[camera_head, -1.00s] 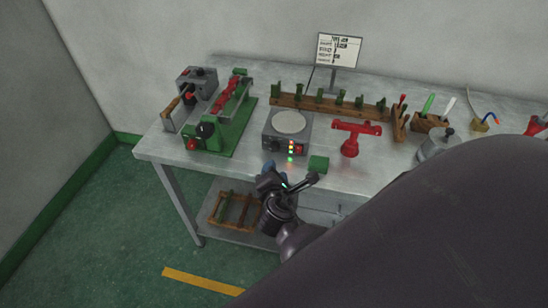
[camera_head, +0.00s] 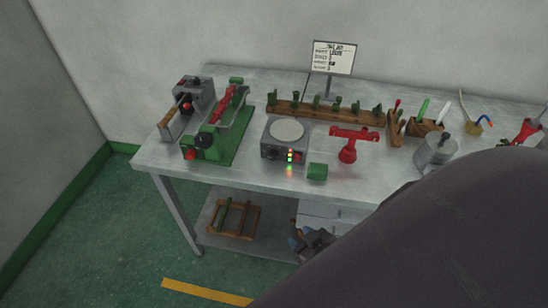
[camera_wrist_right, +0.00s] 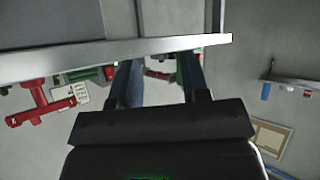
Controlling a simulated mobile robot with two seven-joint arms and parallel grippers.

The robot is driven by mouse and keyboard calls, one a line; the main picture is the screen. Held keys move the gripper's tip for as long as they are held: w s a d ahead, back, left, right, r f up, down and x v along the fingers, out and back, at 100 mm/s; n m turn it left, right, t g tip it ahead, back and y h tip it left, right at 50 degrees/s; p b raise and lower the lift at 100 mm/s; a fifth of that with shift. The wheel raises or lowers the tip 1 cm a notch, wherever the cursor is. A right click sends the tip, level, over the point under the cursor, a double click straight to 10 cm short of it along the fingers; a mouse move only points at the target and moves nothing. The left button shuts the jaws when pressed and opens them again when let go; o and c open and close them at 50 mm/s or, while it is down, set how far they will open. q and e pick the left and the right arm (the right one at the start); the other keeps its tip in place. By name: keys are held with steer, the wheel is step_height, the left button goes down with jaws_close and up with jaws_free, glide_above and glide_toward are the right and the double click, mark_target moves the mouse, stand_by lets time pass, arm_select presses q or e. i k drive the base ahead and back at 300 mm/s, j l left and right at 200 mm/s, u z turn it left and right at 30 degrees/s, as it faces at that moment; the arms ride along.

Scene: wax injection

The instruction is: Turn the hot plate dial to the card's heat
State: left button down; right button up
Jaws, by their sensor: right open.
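The grey hot plate (camera_head: 284,148) stands on the bench, with a pale round top and red and green lights on its front. A dark dial (camera_head: 269,154) appears at the left of that front; its setting is too small to read. The white card (camera_head: 333,57) stands on a post at the back; its writing is blurred. My right gripper (camera_head: 315,239) is below the bench's front edge, apart from the hot plate and partly hidden by my arm. In the right wrist view its two fingers (camera_wrist_right: 158,65) are spread and empty. My left gripper is not seen.
A green block (camera_head: 317,171) lies just right of the hot plate. A red stand (camera_head: 348,151) is farther right. A green and red machine (camera_head: 218,140) is at left, and a wooden rack (camera_head: 315,112) behind. The bench's front edge (camera_head: 250,186) lies between gripper and hot plate.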

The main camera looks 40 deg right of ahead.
mark_target(273, 155)
steer(key=i+j+z, duration=0.15)
steer(key=j+z, duration=0.15)
steer(key=i+j+z, duration=0.15)
steer(key=j+z, duration=0.2)
steer(key=i+j+z, duration=0.1)
steer(key=j+z, duration=0.55)
steer(key=j, duration=0.15)
steer(key=i+j+z, duration=0.1)
steer(key=j+z, duration=0.5)
steer(key=j, duration=0.2)
steer(key=i+j+z, duration=0.1)
steer(key=j+z, duration=0.75)
steer(key=j, duration=0.25)
steer(key=j+z, duration=0.45)
steer(key=j, duration=0.1)
